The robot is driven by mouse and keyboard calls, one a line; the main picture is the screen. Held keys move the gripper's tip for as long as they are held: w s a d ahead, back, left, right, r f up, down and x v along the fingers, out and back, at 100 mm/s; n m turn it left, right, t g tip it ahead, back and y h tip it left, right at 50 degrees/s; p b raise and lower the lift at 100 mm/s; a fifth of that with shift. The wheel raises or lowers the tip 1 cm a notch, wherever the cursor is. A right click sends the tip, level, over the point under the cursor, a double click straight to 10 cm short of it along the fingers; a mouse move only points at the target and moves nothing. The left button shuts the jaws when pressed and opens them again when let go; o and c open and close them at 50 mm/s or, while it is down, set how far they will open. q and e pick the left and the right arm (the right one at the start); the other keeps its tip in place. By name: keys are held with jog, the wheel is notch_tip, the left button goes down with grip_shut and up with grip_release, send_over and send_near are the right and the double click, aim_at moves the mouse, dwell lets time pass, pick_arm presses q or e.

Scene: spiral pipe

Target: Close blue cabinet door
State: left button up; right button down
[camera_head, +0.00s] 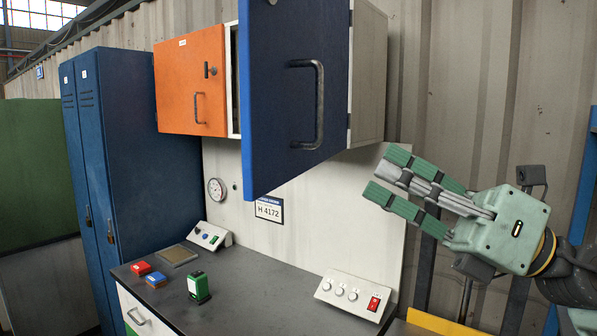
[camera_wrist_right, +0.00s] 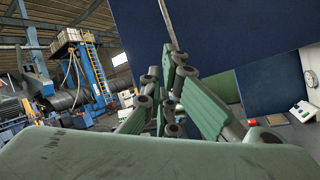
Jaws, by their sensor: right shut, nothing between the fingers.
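The blue cabinet door (camera_head: 280,110) stands open at the top centre of the head view, swung out from the right-hand wall cabinet (camera_head: 368,75). Its dark handle (camera_head: 318,105) faces right. My right gripper (camera_head: 383,172) is shut and empty, to the right of the door and below the cabinet, its green fingers pointing left. It appears apart from the door. In the right wrist view the blue door (camera_wrist_right: 240,35) fills the upper right, with its handle (camera_wrist_right: 167,18) beyond the fingers (camera_wrist_right: 165,75). My left gripper is not in view.
An orange cabinet door (camera_head: 190,82) stands left of the blue one. Below, a dark worktop (camera_head: 240,290) carries a control box (camera_head: 352,295), coloured blocks (camera_head: 198,287) and a smaller box (camera_head: 209,236). Blue lockers (camera_head: 120,150) stand at left. The space between gripper and blue door looks clear.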

jog(key=s+n+g+h, duration=0.1)
jog(key=s+n+h, duration=0.2)
jog(key=n, duration=0.1)
jog(key=n+h+p, duration=0.1)
jog(key=h+p, duration=0.1)
jog(key=p, duration=0.5)
send_near(278, 170)
jog(key=x, duration=0.6)
jog(key=shift+s+a+r, duration=0.1)
jog(key=shift+a+r, duration=0.05)
jog(key=shift+a+p, duration=0.35)
jog(key=shift+f, duration=0.2)
